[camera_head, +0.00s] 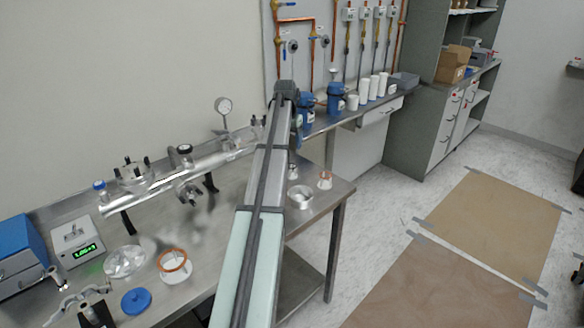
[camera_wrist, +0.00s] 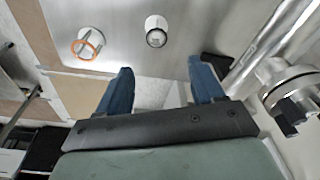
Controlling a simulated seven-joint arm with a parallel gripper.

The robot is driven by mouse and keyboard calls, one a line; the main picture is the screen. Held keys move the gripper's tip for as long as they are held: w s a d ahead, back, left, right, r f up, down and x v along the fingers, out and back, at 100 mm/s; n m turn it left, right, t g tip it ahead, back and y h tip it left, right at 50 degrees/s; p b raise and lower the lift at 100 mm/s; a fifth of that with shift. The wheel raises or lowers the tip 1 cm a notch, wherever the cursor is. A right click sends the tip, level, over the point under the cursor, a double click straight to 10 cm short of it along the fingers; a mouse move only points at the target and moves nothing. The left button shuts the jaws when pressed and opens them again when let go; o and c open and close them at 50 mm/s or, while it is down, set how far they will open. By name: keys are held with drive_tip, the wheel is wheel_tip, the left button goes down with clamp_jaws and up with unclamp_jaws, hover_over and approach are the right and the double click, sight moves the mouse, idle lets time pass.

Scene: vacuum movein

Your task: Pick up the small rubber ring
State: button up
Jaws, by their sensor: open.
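A small orange ring (camera_wrist: 97,48) rests tilted on a round pale fitting at the upper left of the wrist view. In the head view, what looks like the same orange ring (camera_head: 325,174) sits on a small fitting near the right end of the steel bench. My gripper (camera_wrist: 160,66) is open, with its two blue fingers apart and nothing between them. The ring lies off to the left, beyond the left fingertip, clear of the fingers. In the head view my arm hides most of the gripper. A larger orange ring (camera_head: 174,250) lies on a white piece at the left.
A small metal cylinder (camera_wrist: 156,38) stands beside the ring's fitting. A silver flange (camera_head: 300,198) is close by on the bench (camera_head: 335,191). A long metal tube with valves (camera_head: 165,185) runs along the bench left of my arm. Blue pumps (camera_head: 336,100) stand behind.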

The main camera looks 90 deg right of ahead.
drive_tip(key=f, duration=0.8)
drive_tip(key=shift+s+d, duration=0.25)
drive_tip(key=shift+s, duration=0.15)
drive_tip(key=shift+d+f, duration=0.1)
drive_tip(key=shift+f, duration=0.55)
drive_tip(key=shift+f, duration=0.25)
drive_tip(key=c, duration=1)
drive_tip(key=shift+r, duration=0.15)
